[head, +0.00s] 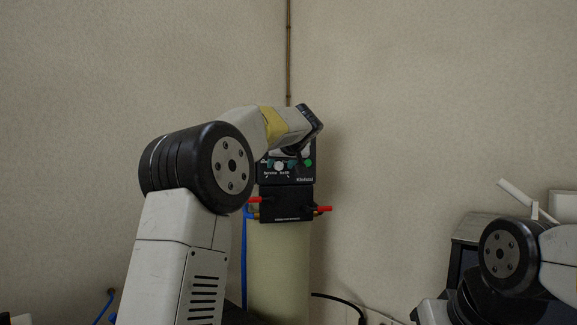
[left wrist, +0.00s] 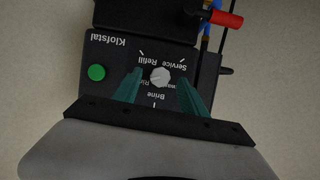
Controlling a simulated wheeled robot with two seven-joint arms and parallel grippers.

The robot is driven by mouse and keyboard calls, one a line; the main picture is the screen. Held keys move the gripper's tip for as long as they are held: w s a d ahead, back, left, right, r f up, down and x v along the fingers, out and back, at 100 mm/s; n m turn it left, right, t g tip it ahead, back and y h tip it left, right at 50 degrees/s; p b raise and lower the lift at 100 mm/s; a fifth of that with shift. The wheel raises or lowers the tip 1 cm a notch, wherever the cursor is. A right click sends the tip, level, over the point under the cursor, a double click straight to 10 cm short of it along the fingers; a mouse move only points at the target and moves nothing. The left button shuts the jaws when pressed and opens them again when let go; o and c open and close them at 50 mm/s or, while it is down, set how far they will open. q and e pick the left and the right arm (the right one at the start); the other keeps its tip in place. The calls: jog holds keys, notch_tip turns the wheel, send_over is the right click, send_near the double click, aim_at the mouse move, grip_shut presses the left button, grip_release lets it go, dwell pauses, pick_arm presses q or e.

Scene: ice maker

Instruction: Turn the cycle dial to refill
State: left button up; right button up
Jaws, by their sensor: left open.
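The cycle dial (left wrist: 160,77) is a small pale grey knob on a black control panel (left wrist: 112,57) printed with "Service", "Refill" and "Brine", seen upside down in the left wrist view. Part of the dial (head: 279,166) also shows in the head view. My left gripper (left wrist: 160,79) is open, with its teal fingers on either side of the dial. I cannot tell whether they touch it, or which label the dial points to. A fourth label is partly hidden by the gripper. My right gripper is not in view.
A green button (left wrist: 96,72) is beside the dial on the panel. Below the panel in the head view are red handles (head: 322,209) and a pale cylindrical tank (head: 280,265). A blue hose (head: 244,260) runs down its left. Bare wall lies around the unit.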

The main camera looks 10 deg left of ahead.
pick_arm(q)
jog(key=shift+x, duration=0.75)
grip_shut()
jog(key=shift+d, duration=0.1)
